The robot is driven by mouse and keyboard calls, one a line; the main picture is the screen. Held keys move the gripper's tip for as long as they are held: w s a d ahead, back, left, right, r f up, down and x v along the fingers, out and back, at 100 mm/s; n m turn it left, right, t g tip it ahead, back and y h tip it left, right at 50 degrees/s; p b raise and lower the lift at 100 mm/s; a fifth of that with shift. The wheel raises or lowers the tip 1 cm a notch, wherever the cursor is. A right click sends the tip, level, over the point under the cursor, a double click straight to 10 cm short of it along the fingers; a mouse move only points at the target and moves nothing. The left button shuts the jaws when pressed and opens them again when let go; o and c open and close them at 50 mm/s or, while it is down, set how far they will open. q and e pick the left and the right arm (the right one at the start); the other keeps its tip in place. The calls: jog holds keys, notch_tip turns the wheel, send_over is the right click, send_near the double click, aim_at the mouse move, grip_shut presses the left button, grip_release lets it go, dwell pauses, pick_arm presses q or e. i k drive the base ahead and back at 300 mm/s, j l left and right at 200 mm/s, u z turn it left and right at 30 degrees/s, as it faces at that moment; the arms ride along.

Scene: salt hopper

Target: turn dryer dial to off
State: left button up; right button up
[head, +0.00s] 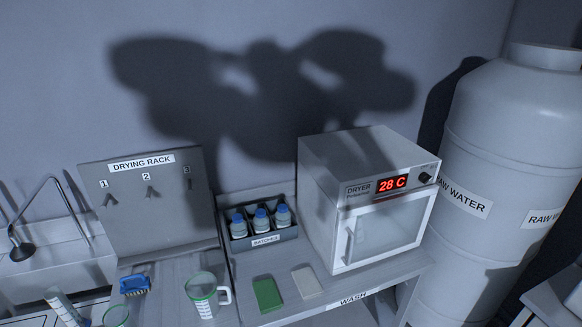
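The dryer (365,195) is a light grey box with a glass door, standing at the right end of the bench. Its red display (391,183) reads 28 C. The dryer dial (425,177) is a small dark knob at the right end of the front panel, right of the display. Its pointer setting is too small to read. The dryer door appears closed, with an upright handle (350,245) at its left side. Neither of my grippers is in the head view.
Left of the dryer, a BATCHES crate (264,241) holds blue-capped bottles. Green (267,294) and pale (306,281) pads, a measuring jug (203,294) and a blue brush (135,285) lie in front. A large RAW WATER tank (510,150) stands close right of the dryer.

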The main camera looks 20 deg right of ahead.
aim_at(424, 177)
jog(key=z, duration=1.45)
jog(key=i+l+u, duration=0.2)
jog(key=i+u, duration=0.25)
jog(key=i+l+u, duration=0.85)
